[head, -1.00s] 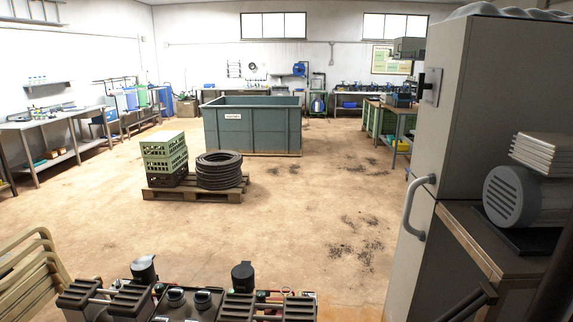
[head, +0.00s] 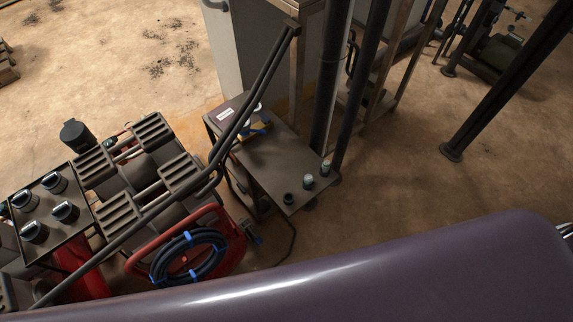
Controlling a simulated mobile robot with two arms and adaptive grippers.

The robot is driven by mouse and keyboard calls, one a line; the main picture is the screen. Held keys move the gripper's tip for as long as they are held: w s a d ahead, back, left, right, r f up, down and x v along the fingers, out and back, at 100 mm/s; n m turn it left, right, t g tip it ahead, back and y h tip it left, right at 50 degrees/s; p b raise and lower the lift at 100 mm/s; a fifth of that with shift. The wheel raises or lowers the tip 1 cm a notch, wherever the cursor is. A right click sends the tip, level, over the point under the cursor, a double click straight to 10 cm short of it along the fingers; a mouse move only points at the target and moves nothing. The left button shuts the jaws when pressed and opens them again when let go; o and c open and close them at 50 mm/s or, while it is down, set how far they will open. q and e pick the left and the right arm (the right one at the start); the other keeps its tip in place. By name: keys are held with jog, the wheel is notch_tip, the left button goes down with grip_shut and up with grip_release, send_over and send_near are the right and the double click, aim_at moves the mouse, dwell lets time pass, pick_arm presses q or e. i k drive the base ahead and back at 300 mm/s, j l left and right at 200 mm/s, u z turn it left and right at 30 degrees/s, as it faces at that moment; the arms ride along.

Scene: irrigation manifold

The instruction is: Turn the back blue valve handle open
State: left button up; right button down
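I cannot make out an irrigation manifold or a blue valve handle in the head view. A small blue and yellow item (head: 256,131) lies at the far end of a low dark table (head: 272,163); it is too small to identify. Neither of my grippers shows in the head view.
A machine with ribbed dark covers (head: 153,130) and a red frame (head: 233,244) holding a coiled dark hose (head: 190,256) stands at left. A large purple surface (head: 330,270) fills the bottom. Dark posts (head: 500,90) stand at right. Open floor (head: 400,185) lies right of the table.

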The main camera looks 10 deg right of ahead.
aim_at(265, 119)
jog(key=i+l+u, duration=0.1)
jog(key=l, duration=0.25)
jog(key=i+l+u, duration=0.15)
jog(key=l, duration=0.25)
jog(key=i+l+u, duration=0.1)
jog(key=i+l, duration=0.2)
jog(key=l, duration=0.1)
